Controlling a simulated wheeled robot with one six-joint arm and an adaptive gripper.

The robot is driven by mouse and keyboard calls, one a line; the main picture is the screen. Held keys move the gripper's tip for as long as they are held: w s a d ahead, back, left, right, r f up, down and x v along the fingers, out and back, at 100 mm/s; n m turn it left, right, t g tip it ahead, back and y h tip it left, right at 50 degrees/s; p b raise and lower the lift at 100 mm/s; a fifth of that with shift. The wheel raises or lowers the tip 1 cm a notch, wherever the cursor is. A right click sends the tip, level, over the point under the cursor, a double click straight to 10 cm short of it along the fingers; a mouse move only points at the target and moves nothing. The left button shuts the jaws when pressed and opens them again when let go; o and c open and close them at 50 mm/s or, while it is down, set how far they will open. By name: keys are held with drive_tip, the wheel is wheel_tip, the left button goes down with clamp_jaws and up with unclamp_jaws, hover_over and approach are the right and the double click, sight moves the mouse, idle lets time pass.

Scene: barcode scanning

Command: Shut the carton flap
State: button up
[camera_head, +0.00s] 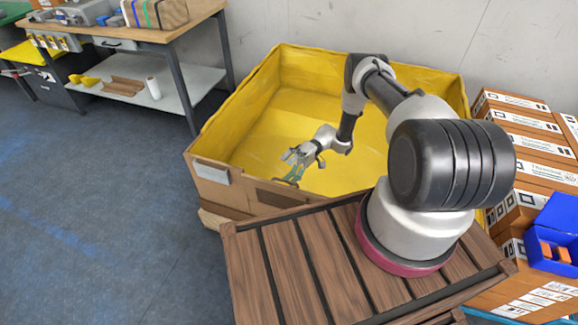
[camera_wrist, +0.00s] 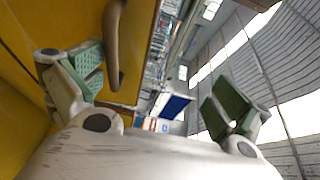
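A large open carton (camera_head: 210,171) with a yellow inside stands in the middle of the head view. Its front wall is brown with a grey patch at the left; I cannot make out a separate flap for sure. My gripper (camera_head: 294,168) is over the carton's inside, near the front wall, with its fingers pointing left. In the wrist view my gripper (camera_wrist: 155,88) is open, its green pads wide apart. A brown curved edge (camera_wrist: 113,45) and a yellow surface show beside the left finger; whether they touch is unclear. Nothing is held.
Stacked brown boxes (camera_head: 520,145) and a blue bin (camera_head: 558,215) stand close at the right. A workbench (camera_head: 120,35) with a lower shelf is at the back left. Dark slats (camera_head: 290,265) lie in front of the carton. The floor (camera_head: 90,190) at the left is clear.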

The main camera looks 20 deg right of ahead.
drive_tip(key=shift+d+r, duration=0.2)
drive_tip(key=shift+d, duration=0.05)
drive_tip(key=d+f, duration=0.1)
drive_tip(key=w+d+f, duration=0.1)
drive_tip(key=f, duration=0.1)
drive_tip(key=shift+d, duration=0.4)
drive_tip(key=c, duration=1.1)
drive_tip(key=shift+w+d+f, duration=0.3)
drive_tip(key=shift+d+f, duration=0.45)
drive_tip(key=shift+f, duration=0.1)
drive_tip(key=shift+w+d+f, duration=0.25)
drive_tip(key=shift+d+f, duration=0.45)
drive_tip(key=shift+f, duration=0.1)
